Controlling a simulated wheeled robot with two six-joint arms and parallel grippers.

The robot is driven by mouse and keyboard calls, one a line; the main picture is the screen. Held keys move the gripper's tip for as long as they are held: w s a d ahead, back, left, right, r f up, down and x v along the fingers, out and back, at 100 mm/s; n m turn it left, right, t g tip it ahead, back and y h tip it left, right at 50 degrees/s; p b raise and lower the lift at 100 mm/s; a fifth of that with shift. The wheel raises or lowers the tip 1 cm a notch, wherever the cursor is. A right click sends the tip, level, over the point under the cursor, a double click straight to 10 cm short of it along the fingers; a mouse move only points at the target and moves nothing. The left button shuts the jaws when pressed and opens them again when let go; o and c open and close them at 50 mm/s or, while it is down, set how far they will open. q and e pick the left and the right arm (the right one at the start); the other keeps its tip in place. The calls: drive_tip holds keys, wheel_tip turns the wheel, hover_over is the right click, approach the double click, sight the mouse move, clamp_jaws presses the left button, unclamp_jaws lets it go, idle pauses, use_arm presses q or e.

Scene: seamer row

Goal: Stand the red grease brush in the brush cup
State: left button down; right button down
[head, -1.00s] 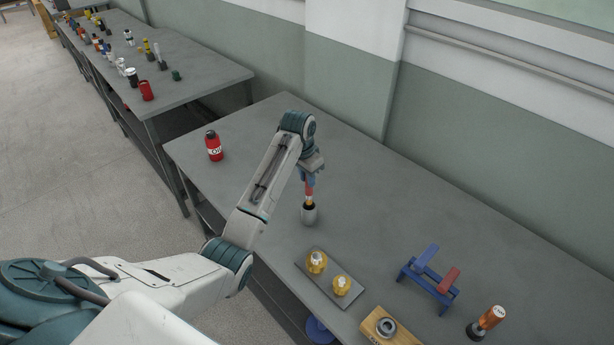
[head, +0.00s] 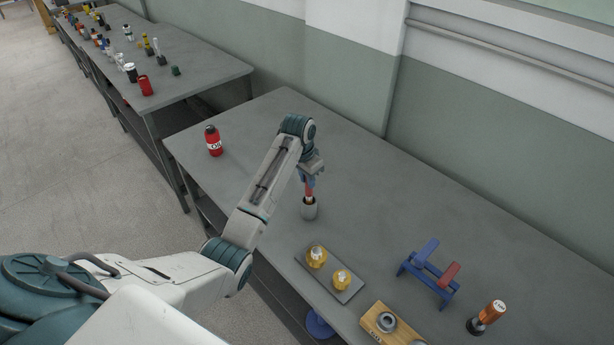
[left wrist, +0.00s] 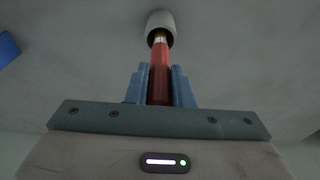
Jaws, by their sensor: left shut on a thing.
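The red grease brush (left wrist: 160,72) is upright in my left gripper (head: 308,180), whose blue fingers are shut on its handle. Its lower end is inside the mouth of the grey brush cup (head: 309,210), which stands on the bench. In the left wrist view the cup (left wrist: 160,24) lies straight beyond the brush, and the metal collar shows at its rim. The bristles are hidden in the cup. Whether the brush touches the cup's bottom I cannot tell. My right gripper is not in view.
A red bottle (head: 213,141) stands at the bench's left. Nearer are a tray (head: 345,292) with two yellow pieces, a wooden block with a grey ring (head: 386,323), a blue rack (head: 416,273) with a red piece, and an orange-handled tool (head: 490,314). The bench's far part is clear.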

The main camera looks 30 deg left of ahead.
sight(307, 196)
use_arm(q)
drive_tip(key=shift+f+b, duration=0.4)
drive_tip(key=shift+f, duration=1.7)
drive_tip(key=c, duration=1.2)
unclamp_jaws()
